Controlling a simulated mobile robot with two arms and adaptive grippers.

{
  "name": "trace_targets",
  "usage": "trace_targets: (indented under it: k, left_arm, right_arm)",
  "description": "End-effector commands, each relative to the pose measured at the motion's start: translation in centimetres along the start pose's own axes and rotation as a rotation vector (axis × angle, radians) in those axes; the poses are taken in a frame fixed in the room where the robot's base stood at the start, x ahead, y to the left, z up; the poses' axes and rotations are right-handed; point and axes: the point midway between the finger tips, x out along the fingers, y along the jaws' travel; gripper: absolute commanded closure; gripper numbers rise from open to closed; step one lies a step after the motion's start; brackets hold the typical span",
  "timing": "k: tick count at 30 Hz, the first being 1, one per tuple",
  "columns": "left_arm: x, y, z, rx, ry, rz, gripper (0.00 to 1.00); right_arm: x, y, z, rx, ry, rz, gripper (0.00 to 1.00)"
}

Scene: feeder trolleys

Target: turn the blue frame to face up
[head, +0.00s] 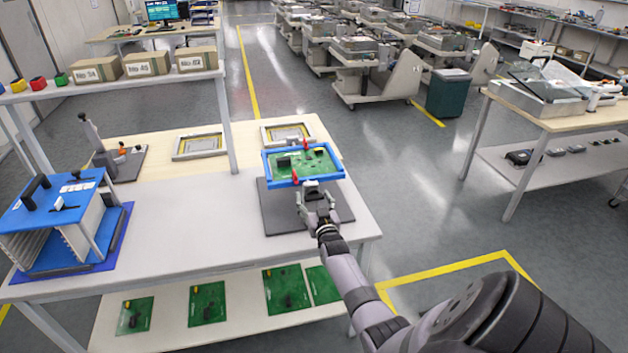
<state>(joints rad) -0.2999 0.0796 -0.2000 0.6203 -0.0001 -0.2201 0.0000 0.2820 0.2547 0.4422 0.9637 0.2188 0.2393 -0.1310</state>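The blue frame (267,168) is at the right end of the white table, over a dark grey mat (284,212). A green circuit board (316,163) with dark parts sits in it, and red clips (294,175) show at its near and far edges. The frame looks raised above the mat, with the board side visible from above. My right gripper (312,188) is at the middle of the frame's near edge and looks shut on it; the fingertips are partly hidden there. My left gripper is not in view.
A blue rack (62,212) with a handle stands at the table's left. Grey trays (198,146) with yellow lie behind. Boxes (147,64) sit on a raised shelf. Green boards (207,303) lie on the lower shelf. The white tabletop (190,225) between rack and mat is clear.

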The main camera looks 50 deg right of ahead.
Motion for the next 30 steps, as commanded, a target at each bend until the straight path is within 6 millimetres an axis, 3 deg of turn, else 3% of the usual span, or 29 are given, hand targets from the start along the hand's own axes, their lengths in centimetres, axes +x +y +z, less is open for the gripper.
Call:
trace_targets:
  k: [14,20,30]
  left_arm:
    - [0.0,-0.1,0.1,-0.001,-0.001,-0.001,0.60]
    - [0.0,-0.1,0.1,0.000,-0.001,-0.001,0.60]
    - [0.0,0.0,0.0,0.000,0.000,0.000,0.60]
  right_arm:
    - [-0.6,0.0,0.0,0.003,0.002,0.000,0.30]
    - [-3.2,0.0,0.1,0.004,0.001,0.000,0.30]
    - [-9.6,0.0,0.0,0.003,0.001,0.001,0.30]
